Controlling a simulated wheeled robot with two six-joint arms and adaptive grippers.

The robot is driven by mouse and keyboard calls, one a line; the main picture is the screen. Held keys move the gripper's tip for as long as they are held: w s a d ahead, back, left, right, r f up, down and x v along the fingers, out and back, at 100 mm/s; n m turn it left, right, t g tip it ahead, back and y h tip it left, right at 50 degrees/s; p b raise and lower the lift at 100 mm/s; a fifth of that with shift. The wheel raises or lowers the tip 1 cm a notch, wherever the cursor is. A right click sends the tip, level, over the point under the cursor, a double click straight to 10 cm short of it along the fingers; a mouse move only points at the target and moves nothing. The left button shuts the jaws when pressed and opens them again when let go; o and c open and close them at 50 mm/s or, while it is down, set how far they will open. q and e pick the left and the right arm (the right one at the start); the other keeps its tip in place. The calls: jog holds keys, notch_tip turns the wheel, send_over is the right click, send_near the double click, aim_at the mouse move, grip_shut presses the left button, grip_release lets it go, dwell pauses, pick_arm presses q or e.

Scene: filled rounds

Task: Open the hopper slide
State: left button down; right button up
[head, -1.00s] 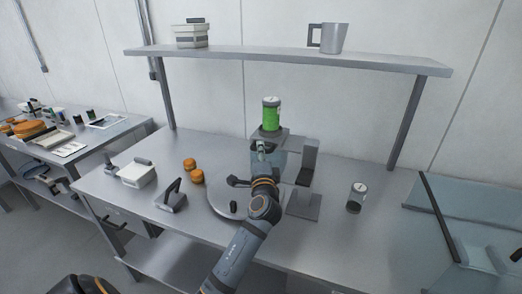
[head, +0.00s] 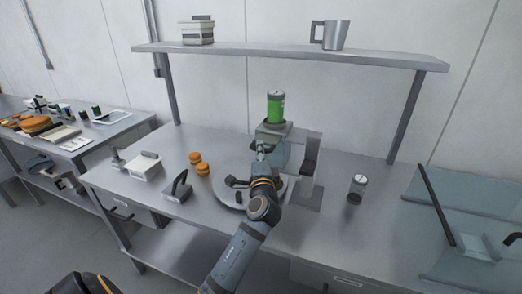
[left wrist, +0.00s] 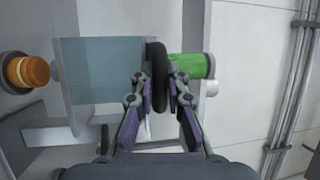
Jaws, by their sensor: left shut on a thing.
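The hopper, an upright clear cylinder with a green fill (head: 275,107), stands on a grey stand (head: 309,165) at the middle of the bench. In the left wrist view the green cylinder (left wrist: 192,66) lies sideways at the right. My left gripper (head: 262,147) is just below the hopper, on the stand's near left side. In the left wrist view its fingers (left wrist: 160,92) are shut on a dark rounded piece (left wrist: 157,62), which looks like the slide's handle. The slide itself is hidden, so its position cannot be told. My right gripper is not in view.
A round grey plate (head: 232,198) lies under my left arm. Two orange round pieces (head: 199,167), a white-lidded box (head: 145,167) and a dark angled block (head: 178,187) stand left. A small jar (head: 357,187) stands right, with clear bench around it. A shelf (head: 290,56) runs above.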

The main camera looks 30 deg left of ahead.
pick_arm(q)
jog(key=shift+w+a, duration=0.1)
jog(key=shift+w, duration=0.2)
jog(key=c, duration=1.4)
grip_release()
jog(key=shift+o, duration=0.3)
jog(key=shift+s, duration=0.1)
jog(key=shift+s+d+f, duration=0.15)
jog(key=shift+s+d, duration=0.15)
jog(key=r+v, duration=0.1)
jog(key=v, duration=0.5)
jog(key=shift+s+d+f, duration=0.15)
jog(key=shift+s+f, duration=0.15)
jog(key=shift+f, duration=0.15)
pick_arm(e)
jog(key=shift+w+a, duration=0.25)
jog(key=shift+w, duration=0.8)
